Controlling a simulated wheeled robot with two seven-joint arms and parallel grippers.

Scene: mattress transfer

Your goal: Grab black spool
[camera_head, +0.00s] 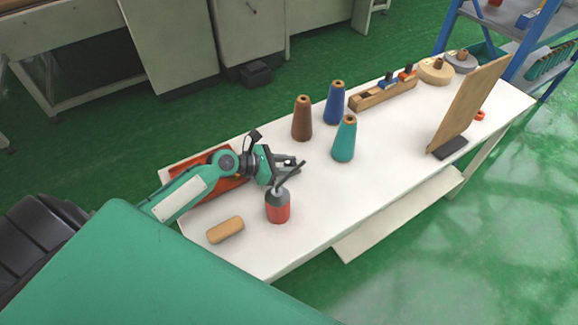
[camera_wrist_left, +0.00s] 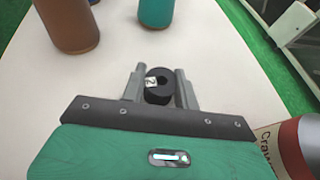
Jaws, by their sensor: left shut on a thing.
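The black spool (camera_wrist_left: 158,86) sits between the fingers of my left gripper in the left wrist view, with a small white label on it. My left gripper (camera_wrist_left: 160,90) is shut on the spool, low over the white table. In the head view the left gripper (camera_head: 297,165) is at the table's left half, and the spool is hard to make out between the fingers. My right gripper is not in view.
A red oil can (camera_head: 278,208) stands close to the gripper. Brown (camera_head: 302,118), blue (camera_head: 335,102) and teal (camera_head: 344,138) cones stand beyond it. A wooden roll (camera_head: 225,230) lies at the near left of the white table (camera_head: 385,160). An upright wooden board (camera_head: 468,105) stands at right.

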